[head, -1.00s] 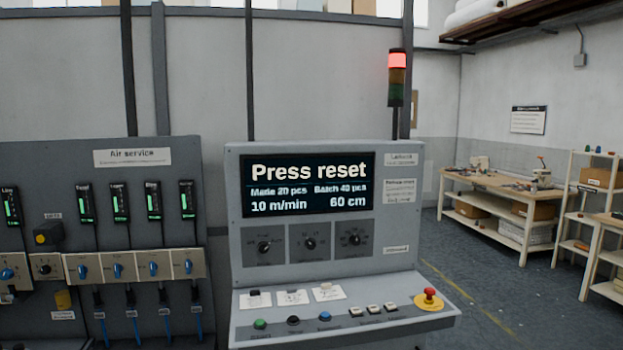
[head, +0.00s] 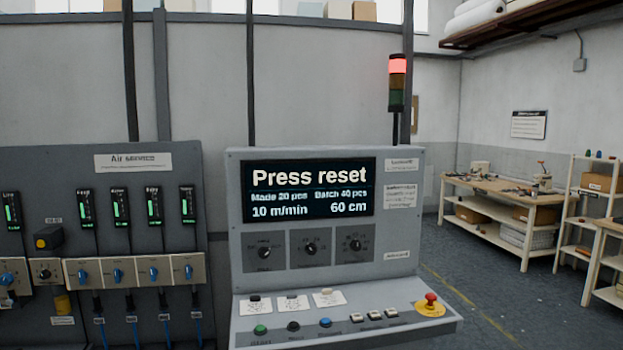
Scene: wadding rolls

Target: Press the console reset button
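The grey console (head: 400,260) stands ahead of me, with a dark screen (head: 309,190) reading "Press reset", "Made 20 pcs", "Batch 40 pcs", "10 m/min" and "60 cm". Its sloped panel has a green button (head: 261,330), a black button (head: 293,326) and a blue button (head: 325,323) in a row. Their labels are too small to read surely, so I cannot tell which is reset. A red mushroom button (head: 431,298) on a yellow base sits at the right end. Neither of my grippers shows.
A signal tower (head: 397,82) behind the console is lit red. An "Air service" panel (head: 140,220) with gauges and blue knobs stands at the left. A workbench (head: 500,190) and shelves (head: 590,210) stand at the right. The floor (head: 450,262) between console and workbench is clear.

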